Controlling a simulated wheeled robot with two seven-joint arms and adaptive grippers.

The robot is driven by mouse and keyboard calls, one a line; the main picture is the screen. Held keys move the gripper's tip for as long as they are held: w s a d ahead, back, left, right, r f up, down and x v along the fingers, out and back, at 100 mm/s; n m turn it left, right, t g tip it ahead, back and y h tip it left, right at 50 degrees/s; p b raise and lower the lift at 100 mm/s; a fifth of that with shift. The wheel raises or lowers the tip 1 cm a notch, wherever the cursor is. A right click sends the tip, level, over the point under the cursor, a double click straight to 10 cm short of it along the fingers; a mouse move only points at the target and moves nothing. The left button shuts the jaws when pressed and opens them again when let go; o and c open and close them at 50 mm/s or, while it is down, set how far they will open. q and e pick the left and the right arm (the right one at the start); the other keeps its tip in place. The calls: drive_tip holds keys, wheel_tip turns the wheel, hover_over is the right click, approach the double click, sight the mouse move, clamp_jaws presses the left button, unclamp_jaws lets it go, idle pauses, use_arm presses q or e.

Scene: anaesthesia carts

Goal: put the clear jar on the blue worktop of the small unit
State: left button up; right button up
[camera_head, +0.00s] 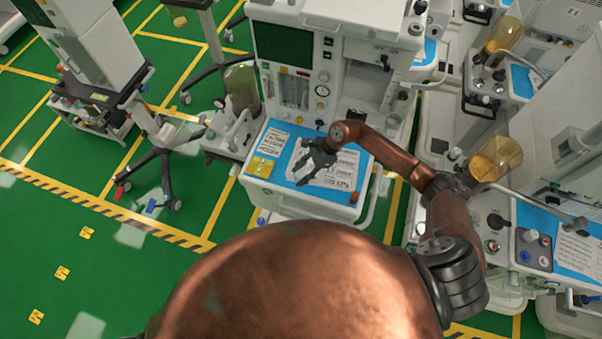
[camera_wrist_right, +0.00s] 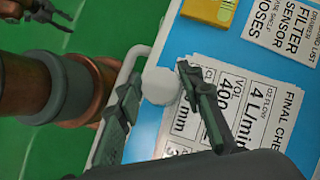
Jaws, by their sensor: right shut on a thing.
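My right gripper (camera_head: 313,163) is over the blue worktop (camera_head: 284,157) of the small unit in the head view. In the right wrist view my right gripper (camera_wrist_right: 160,100) has its two dark fingers on either side of a whitish, rounded thing (camera_wrist_right: 160,85), which looks like the clear jar, and is shut on it. The fingers hide part of it. I cannot tell whether it touches the blue worktop (camera_wrist_right: 160,130). The jar cannot be made out in the head view. A dark, jaw-like part at the top left of the wrist view, apparently my left gripper (camera_wrist_right: 45,12), is too partial to read.
A yellow pad (camera_head: 261,167) and printed sheets (camera_head: 337,169) lie on the worktop. The tall white machine (camera_head: 345,85) rises behind it. A white rail edges the worktop. Other carts stand close on the right. Green floor (camera_head: 100,240) is open at left.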

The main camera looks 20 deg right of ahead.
drive_tip(key=shift+s+f, duration=0.1)
drive_tip(key=shift+f, duration=0.05)
drive_tip(key=o, duration=1.2)
drive_tip(key=shift+f, duration=0.1)
use_arm(q)
drive_tip(key=shift+s+f, duration=0.1)
drive_tip(key=shift+s, duration=0.3)
use_arm(e)
drive_tip(key=shift+o, duration=0.2)
use_arm(q)
drive_tip(key=shift+w+f+b, duration=0.1)
drive_tip(key=shift+f+b, duration=1.5)
use_arm(e)
drive_tip(key=v, duration=1.2)
